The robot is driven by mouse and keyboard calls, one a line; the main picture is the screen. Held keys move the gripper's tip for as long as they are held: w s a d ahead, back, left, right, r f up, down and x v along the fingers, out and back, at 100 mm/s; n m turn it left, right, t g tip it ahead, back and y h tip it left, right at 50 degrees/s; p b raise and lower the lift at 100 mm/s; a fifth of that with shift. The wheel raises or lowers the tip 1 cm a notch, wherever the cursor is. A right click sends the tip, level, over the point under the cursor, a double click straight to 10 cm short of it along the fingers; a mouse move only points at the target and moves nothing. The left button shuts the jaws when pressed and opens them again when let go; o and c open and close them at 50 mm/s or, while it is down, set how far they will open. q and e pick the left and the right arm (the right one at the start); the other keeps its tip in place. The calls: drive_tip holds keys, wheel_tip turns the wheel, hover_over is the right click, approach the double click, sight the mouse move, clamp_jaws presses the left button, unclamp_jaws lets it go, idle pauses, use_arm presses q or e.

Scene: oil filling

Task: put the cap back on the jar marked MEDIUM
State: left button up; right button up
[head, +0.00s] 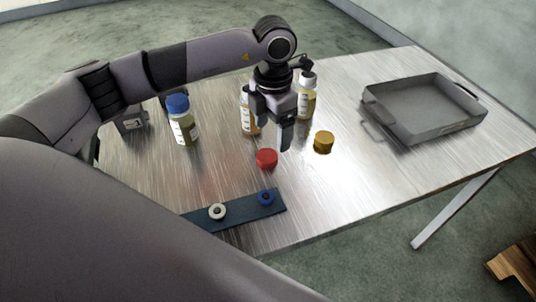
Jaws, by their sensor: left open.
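My left gripper (270,132) is open, pointing down above the table, with nothing seen between its fingers. A red cap (266,158) lies on the table just below and in front of it. A yellow cap (323,142) lies to its right. A jar with a blue cap (181,122) stands to the left. A second jar (247,115) stands behind the gripper, partly hidden by it. A third jar (307,101) with a pale top stands behind right. The jar labels are too small to read, so I cannot tell which is MEDIUM. My right gripper is out of view.
A dark blue strip (240,212) with a white ring (217,211) and a blue ring (266,197) lies near the front edge. A grey handled tray (420,128) sits at the right. A dark box (131,122) is partly hidden behind my left arm. The table's right front is clear.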

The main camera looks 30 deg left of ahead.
sight(269, 154)
use_arm(q)
drive_tip(key=shift+s+a+f+p, duration=0.15)
drive_tip(key=shift+f+p, duration=0.15)
drive_tip(key=shift+f, duration=1.5)
drive_tip(key=shift+s+a+f+p, duration=0.15)
drive_tip(key=shift+f+p, duration=0.1)
drive_tip(key=shift+f, duration=1.55)
drive_tip(key=shift+w, duration=0.1)
drive_tip(key=c, duration=1.1)
